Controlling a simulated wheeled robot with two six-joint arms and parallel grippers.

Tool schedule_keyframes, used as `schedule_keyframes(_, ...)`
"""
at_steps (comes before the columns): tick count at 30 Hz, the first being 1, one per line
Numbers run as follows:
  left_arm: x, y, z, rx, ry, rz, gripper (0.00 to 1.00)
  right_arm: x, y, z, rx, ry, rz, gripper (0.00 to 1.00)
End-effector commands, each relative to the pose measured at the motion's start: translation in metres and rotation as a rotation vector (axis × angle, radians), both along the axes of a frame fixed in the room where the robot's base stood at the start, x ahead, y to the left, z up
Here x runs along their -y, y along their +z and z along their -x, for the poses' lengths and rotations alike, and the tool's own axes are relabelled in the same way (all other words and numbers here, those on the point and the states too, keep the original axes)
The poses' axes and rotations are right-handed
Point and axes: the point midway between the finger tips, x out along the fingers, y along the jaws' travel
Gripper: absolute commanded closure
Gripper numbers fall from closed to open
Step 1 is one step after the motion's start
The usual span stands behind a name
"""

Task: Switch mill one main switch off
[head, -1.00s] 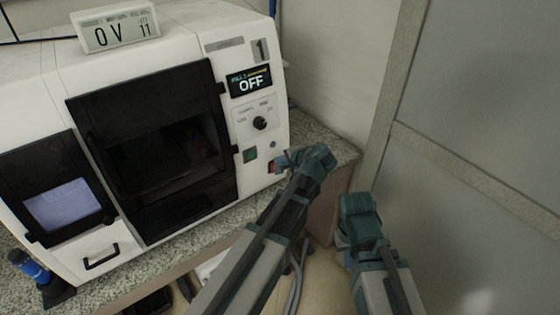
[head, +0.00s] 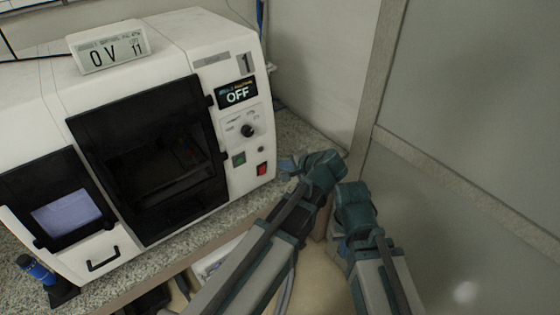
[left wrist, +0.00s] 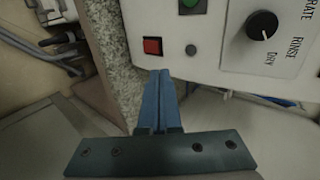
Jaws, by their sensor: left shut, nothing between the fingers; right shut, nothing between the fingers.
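Mill one (head: 185,45) is the white machine with a "1" label, at left in the head view. Its display (head: 238,93) reads OFF. The red main switch (head: 262,169) is low on its right front panel; it also shows in the left wrist view (left wrist: 152,45). Which way the rocker is tipped is too small to tell. My left gripper (head: 287,164) is shut and empty, just right of the switch and apart from it. Its blue fingers (left wrist: 158,100) lie together in the left wrist view. My right gripper (head: 352,197) is shut, right of the left one; its fingertips are hard to make out.
A green button (head: 239,158) and a black knob (head: 247,131) sit near the switch. A small sign (head: 108,47) stands on the machine. The speckled counter (head: 300,137) ends close to my grippers. A grey wall panel (head: 470,120) bounds the right side.

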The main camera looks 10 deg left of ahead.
Motion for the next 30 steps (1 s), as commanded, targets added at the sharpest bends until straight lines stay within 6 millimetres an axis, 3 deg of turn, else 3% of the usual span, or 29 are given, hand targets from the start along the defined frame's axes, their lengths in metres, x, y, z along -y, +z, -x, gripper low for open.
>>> schedule_keyframes(5,0.006,0.011,0.005,0.000,0.000,0.000,1.00,0.000,0.010,0.000,0.000,0.000,0.000,1.00)
schedule_keyframes(23,0.006,0.010,0.006,-0.002,0.003,0.003,1.00,0.000,0.011,0.000,0.000,0.000,0.000,1.00)
schedule_keyframes(26,-0.002,0.001,0.015,-0.018,0.040,0.053,1.00,0.000,0.011,0.000,0.000,0.000,0.000,1.00)
schedule_keyframes(30,-0.023,-0.029,0.048,-0.074,0.179,0.255,1.00,0.000,0.011,0.000,0.000,0.000,0.000,1.00)
